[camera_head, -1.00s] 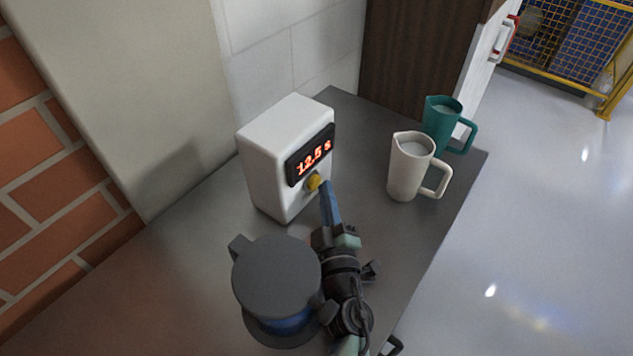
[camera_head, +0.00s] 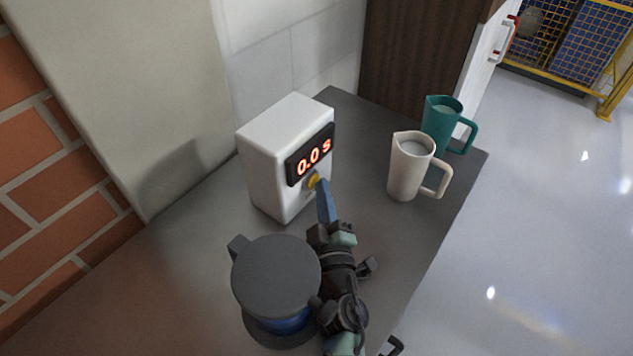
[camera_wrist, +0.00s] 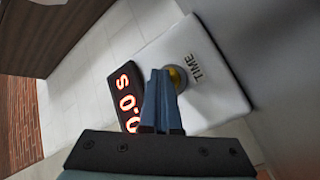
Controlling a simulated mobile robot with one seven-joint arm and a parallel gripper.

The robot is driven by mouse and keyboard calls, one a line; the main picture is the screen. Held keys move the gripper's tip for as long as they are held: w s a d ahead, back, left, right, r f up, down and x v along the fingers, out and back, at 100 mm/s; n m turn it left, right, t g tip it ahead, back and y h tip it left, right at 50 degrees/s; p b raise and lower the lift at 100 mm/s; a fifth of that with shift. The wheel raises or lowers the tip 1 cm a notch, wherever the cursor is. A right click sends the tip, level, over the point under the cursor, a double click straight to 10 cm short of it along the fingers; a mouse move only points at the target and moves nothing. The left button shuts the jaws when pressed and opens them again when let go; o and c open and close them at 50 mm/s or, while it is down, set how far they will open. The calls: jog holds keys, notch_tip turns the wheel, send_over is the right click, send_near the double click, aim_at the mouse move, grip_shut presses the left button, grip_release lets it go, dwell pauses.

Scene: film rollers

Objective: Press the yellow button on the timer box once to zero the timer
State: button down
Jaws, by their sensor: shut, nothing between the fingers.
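The white timer box (camera_head: 268,165) stands upright on the dark counter, and its red display (camera_head: 311,158) reads 0.0 s. The yellow button (camera_head: 313,181) is below the display on the front face. My gripper (camera_head: 321,184) is shut and empty, its blue fingertips at the button. In the wrist view the fingertips (camera_wrist: 160,75) overlap the yellow button (camera_wrist: 177,77), partly hiding it, next to the word TIME. I cannot tell for sure whether they touch it.
A cream jug (camera_head: 409,168) and a teal jug (camera_head: 440,122) stand to the right of the box. A dark-lidded round container (camera_head: 277,278) stands in front, close to my arm. The counter (camera_head: 190,235) is clear at left. A wall is behind the box.

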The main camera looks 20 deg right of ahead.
jog(key=shift+r, duration=0.1)
jog(key=shift+s+d+p, duration=0.45)
jog(key=shift+s+d, duration=0.05)
jog(key=shift+s, duration=0.2)
jog(key=shift+s+d+p, duration=1)
jog(key=shift+s+d, duration=0.1)
jog(key=shift+s, duration=0.3)
jog(key=shift+s+d, duration=0.45)
jog(key=shift+s, duration=0.15)
